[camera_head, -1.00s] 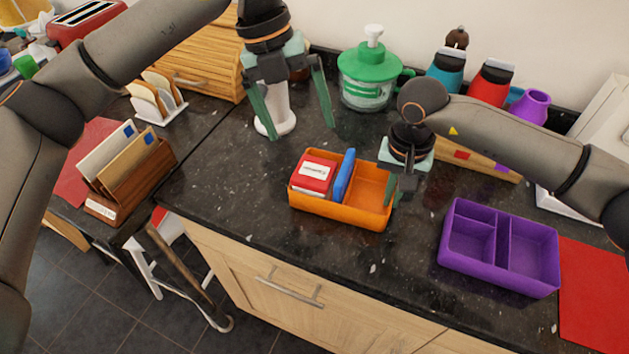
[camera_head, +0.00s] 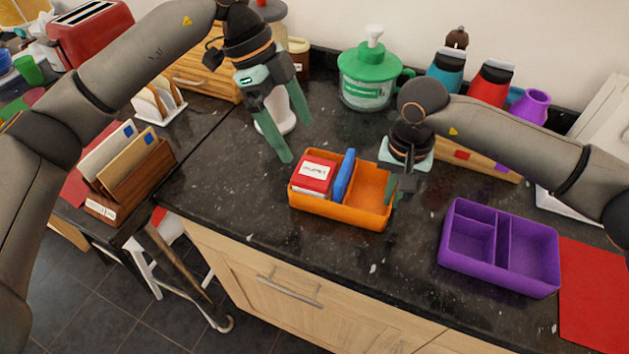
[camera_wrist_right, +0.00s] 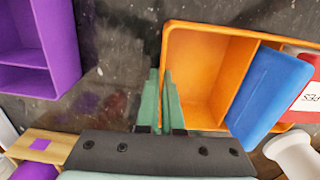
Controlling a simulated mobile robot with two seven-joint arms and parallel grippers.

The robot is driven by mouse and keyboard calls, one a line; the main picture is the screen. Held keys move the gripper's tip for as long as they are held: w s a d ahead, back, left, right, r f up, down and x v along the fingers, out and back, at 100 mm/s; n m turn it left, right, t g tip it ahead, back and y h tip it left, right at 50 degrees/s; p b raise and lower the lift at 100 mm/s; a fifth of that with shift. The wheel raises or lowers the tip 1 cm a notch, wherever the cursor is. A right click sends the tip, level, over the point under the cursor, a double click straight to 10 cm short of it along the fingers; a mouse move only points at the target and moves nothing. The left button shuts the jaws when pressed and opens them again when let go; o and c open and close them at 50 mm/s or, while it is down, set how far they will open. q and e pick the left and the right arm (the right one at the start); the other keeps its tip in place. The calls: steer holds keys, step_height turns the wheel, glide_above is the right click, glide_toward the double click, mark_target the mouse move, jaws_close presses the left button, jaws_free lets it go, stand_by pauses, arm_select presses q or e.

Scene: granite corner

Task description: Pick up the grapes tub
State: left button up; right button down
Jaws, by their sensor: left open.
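A red tub (camera_head: 313,174) with a white label sits in the left compartment of the orange bin (camera_head: 339,212). In the right wrist view the red tub (camera_wrist_right: 306,95) is cut off by the frame edge, and only the label's end, "PES", is readable. My left gripper (camera_head: 296,140) is open and empty, above and behind the red tub, pointing down. My right gripper (camera_head: 397,190) is at the orange bin's right end. In the right wrist view its fingers (camera_wrist_right: 163,102) are close together on either side of the bin's end wall.
A blue divider or slab (camera_head: 345,175) stands beside the red tub; the bin's right compartment is empty. A white vessel (camera_head: 277,117) stands behind my left gripper. An empty purple bin (camera_head: 499,284) is to the right. A green-lidded jar (camera_head: 367,92) stands behind.

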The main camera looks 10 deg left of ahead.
mark_target(314, 170)
arm_select(q)
steer(key=x, duration=0.8)
steer(key=shift+w+f, duration=0.2)
steer(key=shift+f, duration=0.3)
steer(key=shift+c, duration=0.4)
steer(key=shift+r, duration=0.1)
jaws_close()
